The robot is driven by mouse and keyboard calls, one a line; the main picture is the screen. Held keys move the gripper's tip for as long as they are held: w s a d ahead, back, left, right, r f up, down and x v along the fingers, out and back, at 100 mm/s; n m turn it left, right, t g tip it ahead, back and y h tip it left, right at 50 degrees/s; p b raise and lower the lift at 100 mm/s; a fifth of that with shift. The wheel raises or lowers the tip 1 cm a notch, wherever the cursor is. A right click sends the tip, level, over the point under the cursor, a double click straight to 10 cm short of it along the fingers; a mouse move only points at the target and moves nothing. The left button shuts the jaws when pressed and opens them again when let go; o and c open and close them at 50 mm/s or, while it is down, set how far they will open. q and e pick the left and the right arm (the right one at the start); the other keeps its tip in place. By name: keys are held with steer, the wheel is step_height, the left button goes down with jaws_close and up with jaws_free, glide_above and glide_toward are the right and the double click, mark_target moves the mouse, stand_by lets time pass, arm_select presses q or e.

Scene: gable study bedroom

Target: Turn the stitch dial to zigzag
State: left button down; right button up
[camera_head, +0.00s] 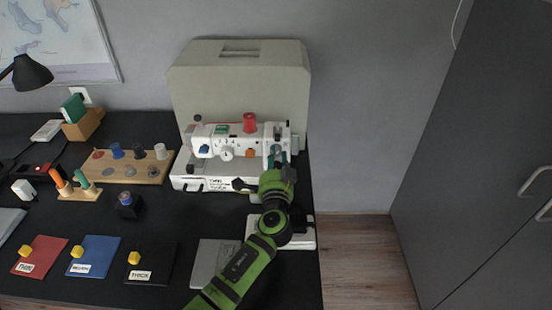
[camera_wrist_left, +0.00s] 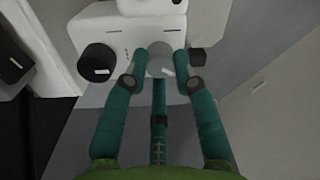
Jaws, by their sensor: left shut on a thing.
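The white sewing machine (camera_head: 215,184) stands at the back right of the black desk. Its front carries a blue knob (camera_head: 204,149), a white dial with a dark mark (camera_head: 226,153) and an orange knob (camera_head: 250,153). My left gripper (camera_head: 276,155) is at the machine's right end. In the left wrist view, its teal fingers (camera_wrist_left: 160,72) are shut on a grey round dial (camera_wrist_left: 160,57) with a pale mark. A black knob (camera_wrist_left: 98,62) with a white mark sits to its left. The held dial's setting is not readable. My right gripper is not in view.
A beige cover (camera_head: 238,80) stands behind the machine. A wooden spool rack (camera_head: 128,172) is to its left. Red (camera_head: 45,250), blue (camera_head: 98,252) and black (camera_head: 152,273) labelled mats lie in front. A grey wardrobe (camera_head: 480,150) stands right, beyond open floor.

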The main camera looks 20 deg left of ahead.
arm_select(q)
steer(key=c, duration=1.1)
jaws_free()
steer(key=shift+w+r, duration=0.1)
steer(key=shift+r, duration=0.15)
steer(key=shift+o, duration=0.6)
steer(key=shift+f, duration=0.1)
steer(key=v, duration=1.2)
steer(key=shift+f, duration=0.15)
